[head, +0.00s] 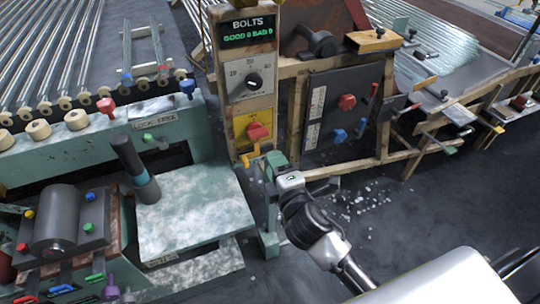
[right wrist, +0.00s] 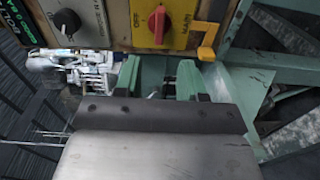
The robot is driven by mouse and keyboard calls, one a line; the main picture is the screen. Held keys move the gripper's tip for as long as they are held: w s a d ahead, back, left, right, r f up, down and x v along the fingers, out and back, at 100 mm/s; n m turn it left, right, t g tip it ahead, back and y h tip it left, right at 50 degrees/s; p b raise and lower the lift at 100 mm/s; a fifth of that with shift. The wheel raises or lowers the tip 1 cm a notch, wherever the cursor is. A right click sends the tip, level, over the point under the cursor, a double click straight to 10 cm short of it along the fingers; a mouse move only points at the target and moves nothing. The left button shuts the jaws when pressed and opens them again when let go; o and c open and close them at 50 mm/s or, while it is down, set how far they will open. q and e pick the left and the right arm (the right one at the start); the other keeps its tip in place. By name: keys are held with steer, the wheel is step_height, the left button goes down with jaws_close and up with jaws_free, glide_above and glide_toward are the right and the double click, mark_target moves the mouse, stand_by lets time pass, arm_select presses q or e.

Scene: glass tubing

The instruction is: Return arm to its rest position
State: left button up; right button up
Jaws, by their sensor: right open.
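My right arm comes in from the lower right in the head view. My right gripper (head: 268,163) is just below the control post's red switch (head: 257,131), beside a yellow hooked part (head: 250,156). In the right wrist view the two green fingers of the gripper (right wrist: 158,80) stand apart with nothing seen between them. The red switch (right wrist: 158,24) and yellow hooked part (right wrist: 207,40) are beyond the fingers. My left gripper does not show in either view.
The control post (head: 248,85) carries a dial and a "BOLTS" display. A green machine (head: 190,210) stands at left. A wooden-framed dark panel (head: 335,105) with red and blue knobs is at right. Bright fragments (head: 365,200) lie on the floor, which is open at lower right.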

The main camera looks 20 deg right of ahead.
stand_by(0.5)
steer(key=s+d+f+m+g+p, duration=0.1)
steer(key=s+f+m+g+p, duration=0.2)
steer(key=f, duration=0.7)
steer(key=s+d+f+m+g+p, duration=0.1)
steer(key=s+f+m+g, duration=0.2)
steer(key=f, duration=0.7)
steer(key=s+d+f+m+g+p, duration=0.1)
steer(key=s+d+f+g+p, duration=0.3)
steer(key=f, duration=0.6)
steer(key=s+f+m+g, duration=0.2)
steer(key=s+f+m, duration=0.1)
steer(key=s, duration=0.7)
steer(key=s+f+m+g+p, duration=0.1)
steer(key=s+f, duration=0.4)
steer(key=s, duration=0.5)
steer(key=s+f+m+g, duration=0.4)
steer(key=s+f, duration=0.1)
steer(key=s, duration=0.5)
steer(key=shift+s+m+h, duration=0.3)
steer(key=shift+s+m, duration=0.1)
